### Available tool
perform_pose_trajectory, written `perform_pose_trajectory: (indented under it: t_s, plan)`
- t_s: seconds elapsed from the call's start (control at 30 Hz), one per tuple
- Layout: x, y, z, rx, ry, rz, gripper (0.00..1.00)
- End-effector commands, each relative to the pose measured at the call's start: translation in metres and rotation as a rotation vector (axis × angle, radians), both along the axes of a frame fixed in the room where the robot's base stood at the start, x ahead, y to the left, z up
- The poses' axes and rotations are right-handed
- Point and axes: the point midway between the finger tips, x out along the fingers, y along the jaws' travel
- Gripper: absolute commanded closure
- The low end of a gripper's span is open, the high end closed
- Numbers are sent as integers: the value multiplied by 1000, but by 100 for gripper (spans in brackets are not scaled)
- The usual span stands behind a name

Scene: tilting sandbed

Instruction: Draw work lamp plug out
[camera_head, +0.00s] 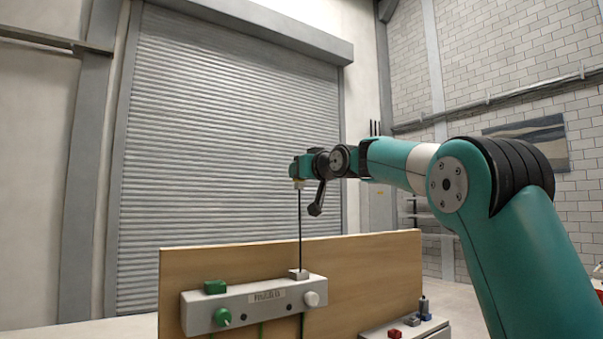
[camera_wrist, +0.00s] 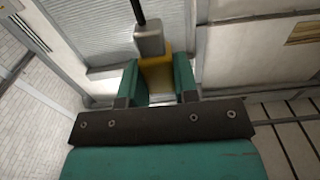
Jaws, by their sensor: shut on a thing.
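My gripper (camera_head: 299,168) is high above the board at the end of the teal arm. In the wrist view its two teal fingers (camera_wrist: 157,82) are shut on a yellow piece (camera_wrist: 156,73) that looks like part of a plug. A grey block (camera_wrist: 149,40) adjoins the yellow piece, and a black cord or rod (camera_wrist: 139,10) runs from it. In the head view a thin dark line (camera_head: 300,230) runs straight down from the gripper to a small grey block (camera_head: 299,273) on top of the grey socket strip (camera_head: 250,308). I cannot tell whether it is attached there.
The strip is on a wooden board (camera_head: 375,262). It carries a green block (camera_head: 215,286), a green round piece (camera_head: 223,317), a white knob (camera_head: 311,299) and a label. Small red and blue-grey items (camera_head: 394,333) lie at the lower right. The air around my gripper looks clear.

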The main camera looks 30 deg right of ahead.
Motion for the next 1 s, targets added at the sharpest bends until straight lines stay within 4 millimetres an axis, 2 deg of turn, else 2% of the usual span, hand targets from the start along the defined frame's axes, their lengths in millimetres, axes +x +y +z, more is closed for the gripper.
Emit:
perform_pose_trajectory:
  t_s: [0.13, 0.53, 0.83, 1.0]
  plan:
    - [0, 0, 10, 0, -1, 0, 100]
    - [0, 0, 11, 0, -1, 0, 100]
    - [0, 0, 25, 0, -1, 0, 100]
    - [0, 0, 27, 0, -1, 0, 100]
